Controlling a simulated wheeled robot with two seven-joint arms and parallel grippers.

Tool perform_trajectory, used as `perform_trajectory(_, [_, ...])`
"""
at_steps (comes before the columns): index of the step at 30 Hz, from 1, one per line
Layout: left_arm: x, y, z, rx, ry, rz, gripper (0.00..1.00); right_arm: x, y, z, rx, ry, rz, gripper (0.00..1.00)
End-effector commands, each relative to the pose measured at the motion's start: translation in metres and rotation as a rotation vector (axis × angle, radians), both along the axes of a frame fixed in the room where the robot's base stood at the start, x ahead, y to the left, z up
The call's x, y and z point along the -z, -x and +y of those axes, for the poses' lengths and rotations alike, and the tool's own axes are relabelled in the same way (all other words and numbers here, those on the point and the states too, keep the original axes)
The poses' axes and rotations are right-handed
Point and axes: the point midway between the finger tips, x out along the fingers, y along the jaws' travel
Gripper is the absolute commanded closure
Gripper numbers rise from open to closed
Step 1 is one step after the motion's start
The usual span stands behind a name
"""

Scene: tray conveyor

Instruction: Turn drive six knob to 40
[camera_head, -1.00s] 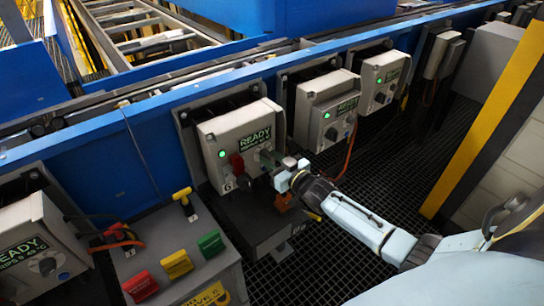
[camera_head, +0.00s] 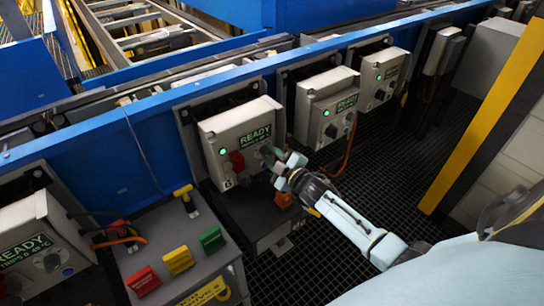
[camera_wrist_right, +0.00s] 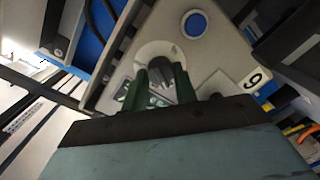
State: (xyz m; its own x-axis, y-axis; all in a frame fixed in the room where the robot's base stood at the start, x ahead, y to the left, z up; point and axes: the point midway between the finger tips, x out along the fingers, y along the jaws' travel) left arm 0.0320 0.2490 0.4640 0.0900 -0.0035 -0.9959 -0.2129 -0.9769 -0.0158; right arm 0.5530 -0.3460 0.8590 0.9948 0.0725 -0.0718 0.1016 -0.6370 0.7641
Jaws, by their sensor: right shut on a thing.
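The drive six box (camera_head: 203,135) is a grey unit with a lit green lamp, a green READY display (camera_head: 256,134) and a red switch (camera_head: 237,160). A "6" label shows low on its front. My right gripper (camera_head: 268,153) is at the right part of this front. In the right wrist view its green fingers (camera_wrist_right: 160,85) are shut on the dark knob (camera_wrist_right: 163,76), in front of a pale round dial (camera_wrist_right: 150,50). The dial's marks and the knob's pointer cannot be read. The 6 label (camera_wrist_right: 255,78) shows upside down there. My left gripper is not in view.
Similar drive boxes stand right (camera_head: 330,115) and left (camera_head: 30,250) along the blue conveyor rail (camera_head: 150,108). A grey console with red, yellow and green blocks (camera_head: 210,239) sits front left. Dark grating floor is clear at right.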

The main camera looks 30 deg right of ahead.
Motion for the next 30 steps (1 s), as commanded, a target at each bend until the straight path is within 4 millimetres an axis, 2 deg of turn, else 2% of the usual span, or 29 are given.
perform_trajectory(9, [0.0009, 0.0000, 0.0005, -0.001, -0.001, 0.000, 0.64, 0.0002, 0.0002, 0.0004, 0.000, 0.089, -0.006, 0.95])
perform_trajectory(23, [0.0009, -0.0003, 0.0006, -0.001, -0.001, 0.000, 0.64, 0.0002, 0.0002, 0.0004, -0.001, 0.102, -0.007, 0.95])
perform_trajectory(24, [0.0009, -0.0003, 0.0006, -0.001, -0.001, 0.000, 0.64, 0.0002, 0.0002, 0.0004, -0.001, 0.102, -0.007, 0.68])
perform_trajectory(28, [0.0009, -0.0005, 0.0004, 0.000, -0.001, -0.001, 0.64, 0.0002, 0.0002, 0.0003, -0.001, 0.101, -0.007, 0.51])
perform_trajectory(30, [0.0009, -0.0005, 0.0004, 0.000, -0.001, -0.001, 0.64, 0.0002, 0.0001, 0.0003, 0.000, 0.100, -0.008, 0.50])
